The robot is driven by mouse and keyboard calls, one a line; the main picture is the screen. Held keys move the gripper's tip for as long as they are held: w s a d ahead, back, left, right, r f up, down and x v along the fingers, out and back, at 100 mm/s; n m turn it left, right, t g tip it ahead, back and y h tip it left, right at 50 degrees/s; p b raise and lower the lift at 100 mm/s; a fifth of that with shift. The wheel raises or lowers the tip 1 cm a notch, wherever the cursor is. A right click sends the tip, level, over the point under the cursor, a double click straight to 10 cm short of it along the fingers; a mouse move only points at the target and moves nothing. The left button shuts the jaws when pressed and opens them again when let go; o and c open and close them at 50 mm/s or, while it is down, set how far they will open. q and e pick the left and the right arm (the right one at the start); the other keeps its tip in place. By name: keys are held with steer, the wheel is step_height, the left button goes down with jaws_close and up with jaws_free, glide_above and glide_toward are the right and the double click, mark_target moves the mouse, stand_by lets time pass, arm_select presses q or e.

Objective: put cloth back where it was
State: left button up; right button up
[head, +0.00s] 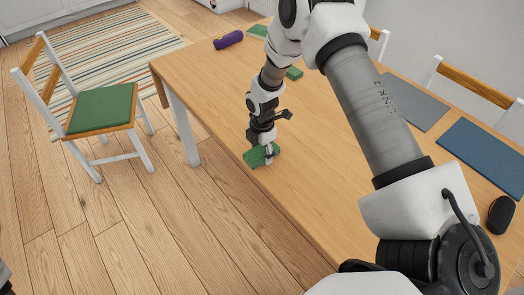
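A small green folded piece (254,157), which looks like the cloth, is at the near left edge of the wooden table (205,72). My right gripper (269,155) points down at it, with a finger against its right part. The gripper hides some of the piece, and I cannot tell whether the fingers are closed on it or whether it rests on the table. Two other green pieces lie farther back, one near the far end (258,31) and one partly behind my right arm (294,73). My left gripper is not in view.
A purple object (228,39) lies near the table's far end. A grey mat (413,103), a blue mat (484,155) and a black mouse-like object (501,214) lie along the right side.

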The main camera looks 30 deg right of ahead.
mark_target(262, 150)
steer(key=o, duration=0.4)
steer(key=shift+c, duration=0.2)
step_height(262, 150, up, 12)
steer(key=shift+r+b, duration=0.15)
steer(key=shift+b, duration=0.3)
